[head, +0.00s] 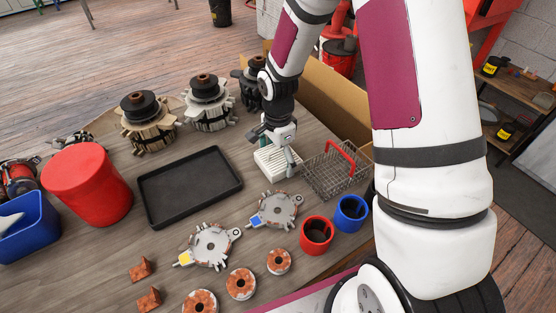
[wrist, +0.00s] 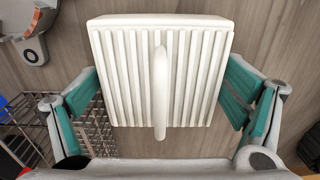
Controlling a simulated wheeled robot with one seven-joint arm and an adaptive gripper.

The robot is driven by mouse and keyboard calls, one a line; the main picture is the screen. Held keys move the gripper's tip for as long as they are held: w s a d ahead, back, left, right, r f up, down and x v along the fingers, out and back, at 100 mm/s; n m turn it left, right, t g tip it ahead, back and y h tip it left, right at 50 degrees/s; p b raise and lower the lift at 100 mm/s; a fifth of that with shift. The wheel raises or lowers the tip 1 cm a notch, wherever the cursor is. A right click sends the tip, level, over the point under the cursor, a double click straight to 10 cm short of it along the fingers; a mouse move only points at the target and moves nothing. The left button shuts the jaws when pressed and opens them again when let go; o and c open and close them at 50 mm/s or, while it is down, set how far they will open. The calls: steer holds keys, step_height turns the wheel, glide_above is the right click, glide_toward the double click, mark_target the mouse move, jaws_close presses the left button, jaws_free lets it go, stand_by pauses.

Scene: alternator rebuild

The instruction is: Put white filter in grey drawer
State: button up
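The white filter (head: 266,164) lies on the wooden table beside the wire basket. In the wrist view the ribbed filter (wrist: 125,75), with a raised white bar along its middle, fills the centre. My gripper (head: 287,157) is low over the filter. In the wrist view my gripper (wrist: 165,92) is open, with one teal finger pad at each side of the filter. The pads are very near its side edges; I cannot tell whether they touch. I cannot make out a grey drawer in either view.
A wire basket (head: 322,178) with a red handle stands close right of the filter, with a cardboard box (head: 325,98) behind. A black tray (head: 190,187) lies left. Red (head: 316,236) and blue (head: 351,214) cups and alternator parts (head: 211,246) stand in front.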

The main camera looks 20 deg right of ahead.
mark_target(281, 162)
steer(key=c, duration=0.7)
steer(key=shift+r, duration=0.1)
step_height(281, 162, up, 10)
steer(key=shift+f, duration=0.1)
steer(key=n, duration=0.2)
steer(key=n+p, duration=0.1)
steer(key=n, duration=0.1)
steer(key=s+n+p, duration=0.1)
steer(key=n, duration=0.2)
steer(key=shift+f, duration=0.4)
steer(key=n, duration=0.1)
steer(key=n+p, duration=0.1)
steer(key=n, duration=0.3)
steer(key=shift+s+f+p, duration=0.3)
steer(key=shift+s+f, duration=0.05)
steer(key=n, duration=0.3)
steer(key=shift+s+f+n+p, duration=0.25)
steer(key=shift+f+n+p, duration=0.05)
steer(key=shift+n, duration=0.1)
